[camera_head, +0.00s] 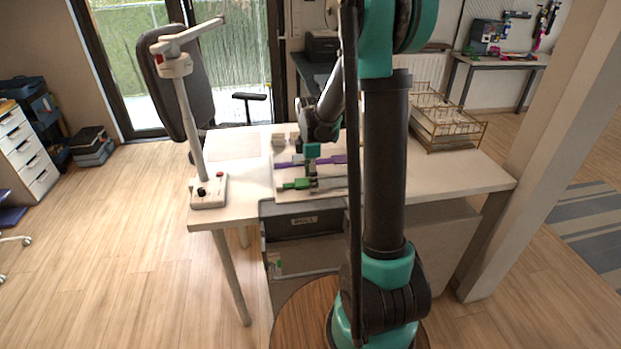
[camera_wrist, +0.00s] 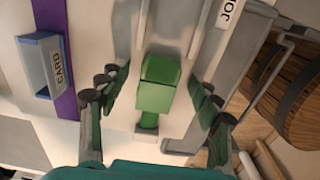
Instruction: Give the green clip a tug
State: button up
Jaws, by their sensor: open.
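The green clip (camera_wrist: 158,88) is in the middle of the wrist view, a green block with a narrower green part below it. It lies between the two dark fingers of my gripper (camera_wrist: 160,82), which are spread apart with a gap showing on each side of the clip. In the head view the green clip (camera_head: 298,184) is on the board on the table, near the front edge. My gripper (camera_head: 312,176) points down at its right end there; its fingertips are small and partly merged with what lies behind.
A purple strip (camera_head: 335,160) lies behind the clip; in the wrist view a holder labelled CARD (camera_wrist: 43,65) is beside it. A post with a crossarm (camera_head: 190,110) stands at the table's left. A wire basket (camera_head: 447,125) is at the right. A grey bin (camera_head: 290,222) is below the front edge.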

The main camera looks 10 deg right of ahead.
jog(key=c, duration=1.4)
jog(key=shift+d, duration=0.1)
dwell(0.5)
jog(key=o, duration=1.7)
jog(key=shift+r, duration=0.15)
jog(key=shift+r, duration=2.9)
